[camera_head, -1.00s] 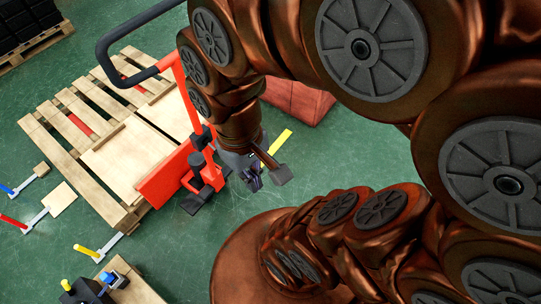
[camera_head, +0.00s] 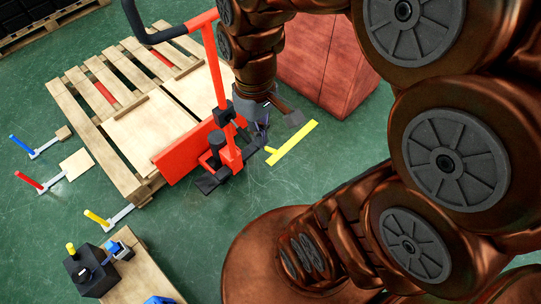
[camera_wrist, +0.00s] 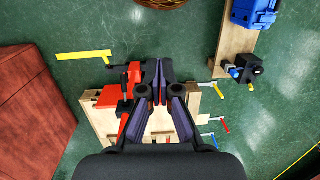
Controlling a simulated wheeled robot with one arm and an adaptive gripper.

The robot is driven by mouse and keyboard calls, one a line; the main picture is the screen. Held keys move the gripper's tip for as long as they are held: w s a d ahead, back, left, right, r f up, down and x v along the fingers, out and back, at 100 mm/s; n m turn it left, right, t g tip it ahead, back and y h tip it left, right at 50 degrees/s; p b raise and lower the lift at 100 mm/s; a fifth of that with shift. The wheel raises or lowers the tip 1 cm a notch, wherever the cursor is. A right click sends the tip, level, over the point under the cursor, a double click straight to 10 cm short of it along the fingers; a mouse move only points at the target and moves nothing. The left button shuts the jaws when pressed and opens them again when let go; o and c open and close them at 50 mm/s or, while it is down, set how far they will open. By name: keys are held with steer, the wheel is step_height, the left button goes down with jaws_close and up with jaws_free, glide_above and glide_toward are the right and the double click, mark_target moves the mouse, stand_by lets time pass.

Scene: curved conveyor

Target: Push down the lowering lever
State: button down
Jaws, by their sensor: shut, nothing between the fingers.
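A red pallet jack (camera_head: 216,75) with a black looped handle stands at the near side of a wooden pallet. A long yellow lever (camera_head: 291,143) sticks out low at the jack's right side. It is probably the lowering lever, and it also shows in the wrist view (camera_wrist: 84,56). My gripper (camera_head: 262,134) is beside the jack's base, just left of the yellow lever in the head view. In the wrist view my gripper (camera_wrist: 159,66) is shut and empty, with the yellow lever off to its left. I cannot tell its height above the lever.
The wooden pallet (camera_head: 88,100) lies behind the jack. A large red-brown box (camera_head: 330,65) stands to the right. Blue, red and yellow-handled pieces lie at left. A wooden stand (camera_head: 140,280) bears a black box at front left. Green floor is open between.

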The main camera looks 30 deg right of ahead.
steer(key=w+d+f+n+b, duration=0.2)
steer(key=w+d+f+b, duration=0.1)
steer(key=w+f+b, duration=0.65)
steer(key=n+t+b, duration=0.2)
steer(key=n+b, duration=0.4)
steer(key=b, duration=1.3)
glide_toward(271, 150)
steer(key=shift+d+f+y, duration=0.3)
steer(key=shift+d+f, duration=0.35)
steer(key=shift+f, duration=0.1)
steer(key=shift+w+a+f+b, duration=0.15)
steer(key=shift+f+b, duration=0.6)
steer(key=shift+f, duration=0.95)
steer(key=shift+w+a+f+b, duration=0.15)
steer(key=shift+f+b, duration=0.55)
steer(key=shift+f, duration=1)
